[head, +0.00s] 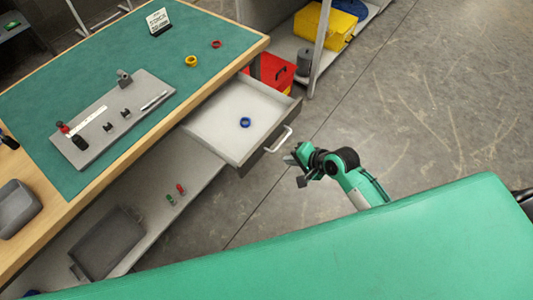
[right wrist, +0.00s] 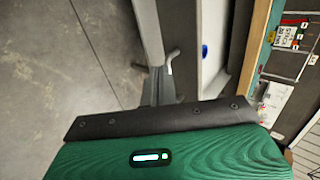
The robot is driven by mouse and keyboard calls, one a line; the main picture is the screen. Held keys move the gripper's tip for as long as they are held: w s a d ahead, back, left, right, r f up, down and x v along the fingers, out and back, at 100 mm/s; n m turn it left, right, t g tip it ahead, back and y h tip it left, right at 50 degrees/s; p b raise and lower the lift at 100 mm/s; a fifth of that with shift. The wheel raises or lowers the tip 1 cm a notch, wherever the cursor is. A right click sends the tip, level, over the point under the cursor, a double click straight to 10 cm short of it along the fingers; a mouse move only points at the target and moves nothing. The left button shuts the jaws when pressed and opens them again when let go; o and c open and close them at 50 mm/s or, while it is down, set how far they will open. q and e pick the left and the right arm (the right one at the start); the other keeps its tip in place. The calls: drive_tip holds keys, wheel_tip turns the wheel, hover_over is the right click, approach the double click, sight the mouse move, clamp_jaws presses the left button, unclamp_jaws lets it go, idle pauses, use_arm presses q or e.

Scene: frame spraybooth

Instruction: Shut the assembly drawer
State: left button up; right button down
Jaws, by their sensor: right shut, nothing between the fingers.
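The assembly drawer (head: 215,122) is pulled out from under the green-topped workbench, with its light interior showing and a blue ring (head: 245,122) lying in it. Its pale bar handle (head: 281,141) is on the dark front panel. My right gripper (head: 292,160) is shut and empty, just outside the drawer front and near the handle. I cannot tell whether they touch. In the right wrist view, the drawer interior (right wrist: 214,40) and part of the blue ring (right wrist: 205,50) show beyond the gripper. My left gripper is not in view.
The workbench (head: 130,48) carries a grey board with small parts, a yellow ring (head: 191,61), a red ring (head: 216,44) and a small sign (head: 158,21). A red box (head: 272,72) stands behind the drawer, beside a shelf. A grey bin (head: 107,243) sits on the lower shelf. The floor at right is clear.

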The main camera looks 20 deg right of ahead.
drive_tip(key=shift+w+a+f+p, duration=0.25)
drive_tip(key=shift+w+a+f, duration=0.6)
drive_tip(key=shift+w, duration=0.3)
drive_tip(key=shift+w+a+f+p, duration=0.3)
drive_tip(key=shift+w+a+f, duration=0.35)
drive_tip(key=shift+w+a, duration=0.45)
drive_tip(key=shift+w+a+f+p, duration=0.25)
drive_tip(key=shift+w+a+f, duration=0.5)
drive_tip(key=shift+w, duration=0.5)
drive_tip(key=shift+w, duration=0.1)
